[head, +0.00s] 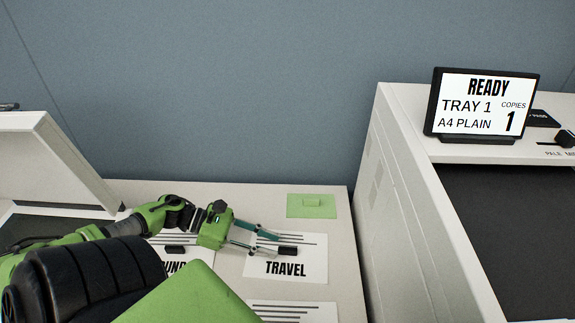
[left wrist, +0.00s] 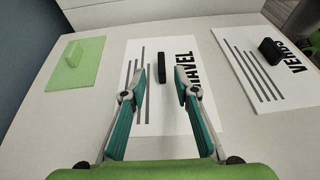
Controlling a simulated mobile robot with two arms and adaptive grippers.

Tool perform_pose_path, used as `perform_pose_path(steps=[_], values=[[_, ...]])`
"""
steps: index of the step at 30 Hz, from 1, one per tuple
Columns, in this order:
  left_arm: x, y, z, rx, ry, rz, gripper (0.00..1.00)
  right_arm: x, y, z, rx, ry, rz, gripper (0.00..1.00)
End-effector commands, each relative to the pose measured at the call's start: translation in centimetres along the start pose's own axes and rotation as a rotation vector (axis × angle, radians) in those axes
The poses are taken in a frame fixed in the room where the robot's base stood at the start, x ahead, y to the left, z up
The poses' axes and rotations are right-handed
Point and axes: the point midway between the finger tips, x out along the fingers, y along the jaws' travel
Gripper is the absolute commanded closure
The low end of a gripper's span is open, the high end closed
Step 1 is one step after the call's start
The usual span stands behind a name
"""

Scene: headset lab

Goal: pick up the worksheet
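A white worksheet marked TRAVEL (head: 312,270) lies flat on the pale tabletop, with printed lines and a small black grip block (head: 288,251) on it. My left gripper (head: 264,242) is open and empty, low over this sheet, its fingers pointing toward the block. In the left wrist view the TRAVEL sheet (left wrist: 150,122) is under the two parted fingers (left wrist: 160,90), and the block (left wrist: 161,68) stands ahead between the fingertip lines, apart from them. My right gripper is not in view.
A sheet marked VERBS (left wrist: 262,75) with its own black block lies beside it; another, partly hidden sheet (head: 171,268) lies left. A green card (head: 322,211) with a raised block lies at the back. A white machine with a READY screen (head: 487,103) stands right.

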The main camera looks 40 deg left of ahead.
Motion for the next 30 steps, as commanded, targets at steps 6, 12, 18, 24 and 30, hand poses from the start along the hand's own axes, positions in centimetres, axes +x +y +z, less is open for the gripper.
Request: perform_pose_path(steps=[6, 12, 18, 24, 30], values=[[3.4, -0.3, 0.2, 0.003, -0.002, -0.003, 0.72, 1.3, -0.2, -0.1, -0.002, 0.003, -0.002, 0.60], [4.7, -0.3, 0.4, 0.001, -0.001, -0.001, 0.72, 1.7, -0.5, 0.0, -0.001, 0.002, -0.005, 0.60], [4.6, -0.3, 0.4, 0.000, 0.000, -0.001, 0.77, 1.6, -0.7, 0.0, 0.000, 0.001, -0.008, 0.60], [4.6, -0.3, 0.4, 0.000, 0.000, -0.001, 1.00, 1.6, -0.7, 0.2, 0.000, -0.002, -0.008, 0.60], [4.6, -0.3, 0.4, 0.000, 0.000, -0.001, 1.00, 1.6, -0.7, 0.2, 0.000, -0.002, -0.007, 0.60]])
